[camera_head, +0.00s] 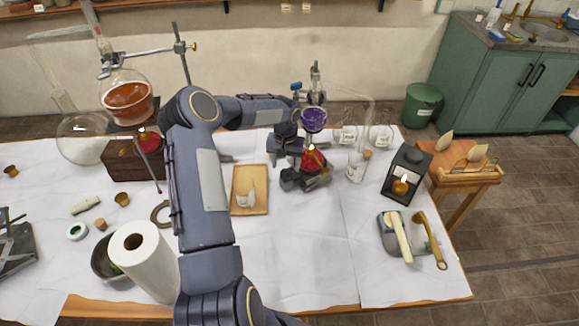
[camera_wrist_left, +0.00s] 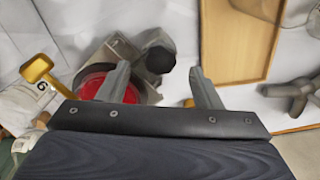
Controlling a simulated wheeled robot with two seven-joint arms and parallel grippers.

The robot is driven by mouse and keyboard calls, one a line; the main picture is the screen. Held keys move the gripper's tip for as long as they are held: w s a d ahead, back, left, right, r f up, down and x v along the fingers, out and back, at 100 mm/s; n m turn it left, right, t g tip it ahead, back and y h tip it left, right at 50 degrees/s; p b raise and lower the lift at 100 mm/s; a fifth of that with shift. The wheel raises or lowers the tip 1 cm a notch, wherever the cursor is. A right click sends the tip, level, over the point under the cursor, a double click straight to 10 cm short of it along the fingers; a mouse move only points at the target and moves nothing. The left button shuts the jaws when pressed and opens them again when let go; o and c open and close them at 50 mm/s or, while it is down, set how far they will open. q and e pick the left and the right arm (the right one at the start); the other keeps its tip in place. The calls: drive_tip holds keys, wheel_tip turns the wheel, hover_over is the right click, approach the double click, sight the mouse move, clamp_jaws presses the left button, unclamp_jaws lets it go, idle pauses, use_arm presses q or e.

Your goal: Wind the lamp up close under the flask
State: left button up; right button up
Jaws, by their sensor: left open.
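The flask (camera_head: 313,120) with purple liquid hangs on a stand at the back middle of the table in the head view. The red lamp (camera_head: 313,162) is below it on a dark grey jack (camera_head: 305,183); a gap between lamp and flask is hard to judge. In the left wrist view, the red lamp (camera_wrist_left: 97,82) sits beside a black knob (camera_wrist_left: 159,59) on the grey jack (camera_wrist_left: 122,48). My left gripper (camera_wrist_left: 158,76) is open, its fingertips on either side of the knob; contact cannot be told. My right gripper is not in view.
A wooden tray (camera_head: 262,175) lies left of the jack. Glass beakers (camera_head: 356,166) and a black lantern (camera_head: 408,172) stand to the right. An orange flask (camera_head: 128,100) and a paper roll (camera_head: 142,258) are left of my arm. The front middle of the table is clear.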

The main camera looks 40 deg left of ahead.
sight(286, 172)
use_arm(q)
drive_tip(key=shift+f+p, duration=0.3)
drive_tip(key=shift+f, duration=1.35)
drive_tip(key=shift+c, duration=0.3)
drive_tip(key=c, duration=0.9)
